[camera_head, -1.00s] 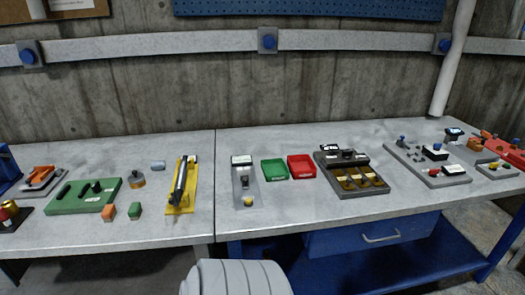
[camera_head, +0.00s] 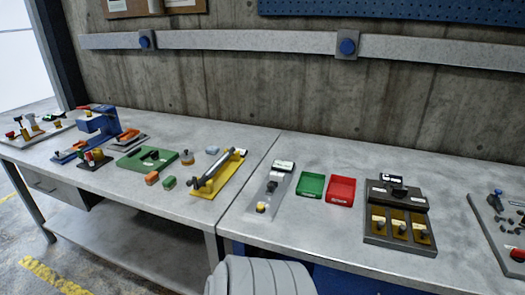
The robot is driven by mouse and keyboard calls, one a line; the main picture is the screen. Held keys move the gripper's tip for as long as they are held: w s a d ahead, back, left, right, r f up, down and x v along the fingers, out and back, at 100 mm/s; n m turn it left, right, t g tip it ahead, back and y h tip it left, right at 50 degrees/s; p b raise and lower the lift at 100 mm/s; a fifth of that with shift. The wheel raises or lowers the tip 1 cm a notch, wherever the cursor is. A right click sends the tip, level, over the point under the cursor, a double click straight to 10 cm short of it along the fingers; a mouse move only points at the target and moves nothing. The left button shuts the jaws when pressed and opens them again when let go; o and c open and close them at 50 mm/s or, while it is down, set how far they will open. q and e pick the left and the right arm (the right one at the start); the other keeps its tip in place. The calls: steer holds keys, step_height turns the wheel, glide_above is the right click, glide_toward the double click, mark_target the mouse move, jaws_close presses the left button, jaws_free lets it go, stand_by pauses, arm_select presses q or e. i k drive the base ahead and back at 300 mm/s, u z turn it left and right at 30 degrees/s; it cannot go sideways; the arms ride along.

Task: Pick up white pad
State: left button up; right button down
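No thing is plainly recognisable as a white pad. A small pale blue-grey block (camera_head: 212,150) lies on the left workbench (camera_head: 190,212), behind the yellow fixture (camera_head: 205,190); I cannot tell whether it is the pad. It lies near a small round piece with an amber base (camera_head: 187,157). Neither of my grippers is in view.
Left of the yellow fixture are an orange block (camera_head: 152,178), a green block (camera_head: 169,182) and a green plate (camera_head: 140,160). A blue press-like device (camera_head: 97,122) stands farther left. Green (camera_head: 311,186) and red (camera_head: 341,191) trays sit on the right bench, whose front strip is clear.

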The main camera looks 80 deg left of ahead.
mark_target(276, 176)
steer(key=u, duration=0.8)
steer(key=i, duration=0.75)
steer(key=u, duration=0.95)
